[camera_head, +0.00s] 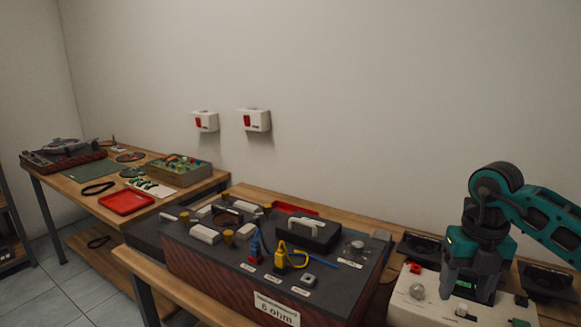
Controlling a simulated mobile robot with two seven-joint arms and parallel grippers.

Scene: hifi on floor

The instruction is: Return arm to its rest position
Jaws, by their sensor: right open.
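My right gripper (468,285) hangs from my teal and dark arm, which comes in from the right edge. It points down and is open, with nothing seen between its fingers. It is over or just in front of a white box (408,307) with a round clear knob and small buttons at the lower right. I cannot tell whether the fingertips touch the box. Part of the box is hidden behind the gripper. My left gripper is not in view.
A dark "6 ohm" unit (215,262) with red ribbed sides and blue and yellow plugs stands left of the white box. Dark speaker-like parts (546,279) flank the gripper. A second table with a red tray (126,202) is farther left. The wall above is mostly clear.

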